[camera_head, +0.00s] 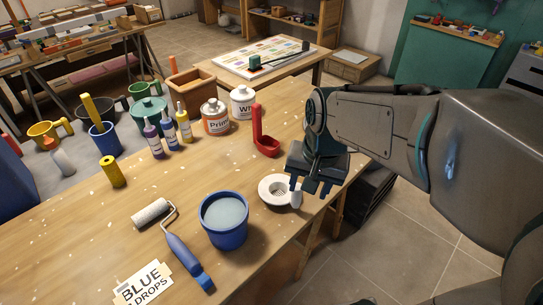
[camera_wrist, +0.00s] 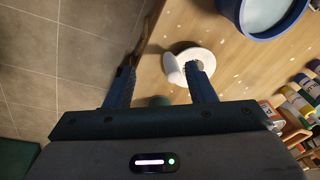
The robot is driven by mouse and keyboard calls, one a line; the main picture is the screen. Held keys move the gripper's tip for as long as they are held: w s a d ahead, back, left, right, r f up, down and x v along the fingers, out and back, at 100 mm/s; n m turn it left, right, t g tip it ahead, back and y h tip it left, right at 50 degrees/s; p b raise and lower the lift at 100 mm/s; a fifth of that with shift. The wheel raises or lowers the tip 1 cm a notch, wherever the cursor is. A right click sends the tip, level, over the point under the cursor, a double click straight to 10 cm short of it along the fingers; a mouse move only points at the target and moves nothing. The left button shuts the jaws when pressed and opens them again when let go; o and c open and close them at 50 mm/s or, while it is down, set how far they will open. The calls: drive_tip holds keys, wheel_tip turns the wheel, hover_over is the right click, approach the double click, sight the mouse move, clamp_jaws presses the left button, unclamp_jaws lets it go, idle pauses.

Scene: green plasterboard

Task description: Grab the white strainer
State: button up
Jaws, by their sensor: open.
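The white strainer (camera_head: 272,189) lies on the wooden table near its right edge, to the right of the blue bucket. It is a round white piece with a short white handle (camera_head: 297,194) at its right side. My gripper (camera_head: 314,187) is open and empty, above and just right of the strainer in the head view. In the wrist view the strainer (camera_wrist: 190,62) shows beyond the fingertips of my gripper (camera_wrist: 163,72). Its handle lies between the two fingers in the picture, and the right fingertip overlaps part of the round piece. I see no contact.
The blue bucket (camera_head: 224,222) of pale liquid stands left of the strainer. A red holder (camera_head: 264,140) stands behind it. A paint roller (camera_head: 175,240), bottles (camera_head: 168,130) and paint cans (camera_head: 216,117) are farther left and back. The wooden table (camera_head: 215,165) is clear between them.

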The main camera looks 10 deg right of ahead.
sight(297, 193)
drive_tip(key=w+r+m+g+p, duration=0.1)
drive_tip(key=w+m+g+p, duration=0.15)
drive_tip(key=w+m, duration=0.5)
drive_tip(key=shift+t+h, duration=0.3)
drive_tip(key=shift+t, duration=0.05)
drive_tip(key=f, duration=0.5)
drive_tip(key=w+f, duration=0.1)
drive_tip(key=f, duration=0.2)
drive_tip(key=shift+d+f+p, duration=0.15)
drive_tip(key=shift+d+p, duration=0.15)
drive_tip(key=shift+p, duration=0.05)
drive_tip(key=shift+s+a+f, duration=0.1)
drive_tip(key=shift+a+f, duration=0.05)
drive_tip(key=shift+f, duration=1.15)
drive_tip(key=shift+s+a+f, duration=0.1)
drive_tip(key=shift+f, duration=1.2)
clamp_jaws()
